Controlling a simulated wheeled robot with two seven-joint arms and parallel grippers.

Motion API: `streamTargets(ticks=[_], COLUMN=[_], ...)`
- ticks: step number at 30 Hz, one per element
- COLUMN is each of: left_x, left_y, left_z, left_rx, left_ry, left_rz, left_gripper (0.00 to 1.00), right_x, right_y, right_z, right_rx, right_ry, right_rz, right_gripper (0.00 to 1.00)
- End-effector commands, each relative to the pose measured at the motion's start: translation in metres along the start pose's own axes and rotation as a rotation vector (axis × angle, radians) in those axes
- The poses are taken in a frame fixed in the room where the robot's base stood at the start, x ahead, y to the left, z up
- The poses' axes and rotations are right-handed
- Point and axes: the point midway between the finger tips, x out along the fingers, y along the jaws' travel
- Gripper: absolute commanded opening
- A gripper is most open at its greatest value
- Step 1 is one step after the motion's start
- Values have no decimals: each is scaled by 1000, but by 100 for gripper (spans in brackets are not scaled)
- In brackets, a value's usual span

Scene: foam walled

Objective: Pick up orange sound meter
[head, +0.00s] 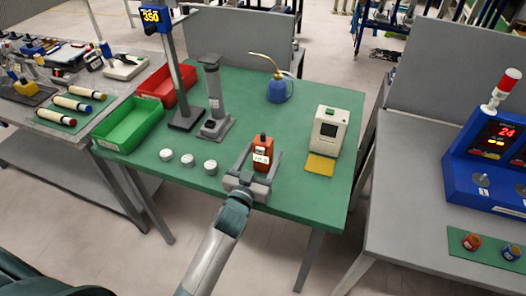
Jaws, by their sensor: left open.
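The orange sound meter (262,157) stands upright near the front of the green table, with a dark knob on top and a pale label on its face. My left gripper (262,163) is open, its two grey fingers reaching forward on either side of the meter. I cannot tell whether either finger touches it. The meter's lower edge is partly hidden by the gripper's palm. My right gripper does not show.
On the green table (330,196), three white round pieces (188,160) lie left of the gripper. A grey stand (215,100) is behind them. A cream device (328,131) stands right, a blue oil can (279,88) behind. Green (129,124) and red (168,86) bins line the left.

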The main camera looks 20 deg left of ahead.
Motion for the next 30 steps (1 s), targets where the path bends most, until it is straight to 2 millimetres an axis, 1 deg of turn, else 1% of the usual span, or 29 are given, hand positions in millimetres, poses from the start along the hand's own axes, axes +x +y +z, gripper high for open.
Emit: streamTargets(ticks=[1, 4, 17, 18, 20, 21, 24, 30], left_x=[4, 8, 8, 8, 8, 8, 8, 8], left_y=[0, 0, 0, 0, 0, 0, 0, 0], left_z=[0, 0, 1, 1, 1, 1, 1, 0], left_rx=[1, 1, 0, 0, 0, 0, 0, 0], left_ry=[-2, -1, -1, -1, -1, -1, -1, 0], left_rz=[0, 0, 0, 0, 0, 0, 0, 0], left_gripper=[66, 66, 66, 61, 46, 37, 16, 16], right_x=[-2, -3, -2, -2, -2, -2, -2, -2], right_y=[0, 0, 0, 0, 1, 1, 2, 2], right_z=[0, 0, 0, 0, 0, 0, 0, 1], right_rx=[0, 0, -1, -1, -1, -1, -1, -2], right_ry=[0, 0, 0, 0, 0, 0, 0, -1], right_rz=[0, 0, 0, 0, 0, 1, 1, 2], right_gripper=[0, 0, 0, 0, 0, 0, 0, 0])
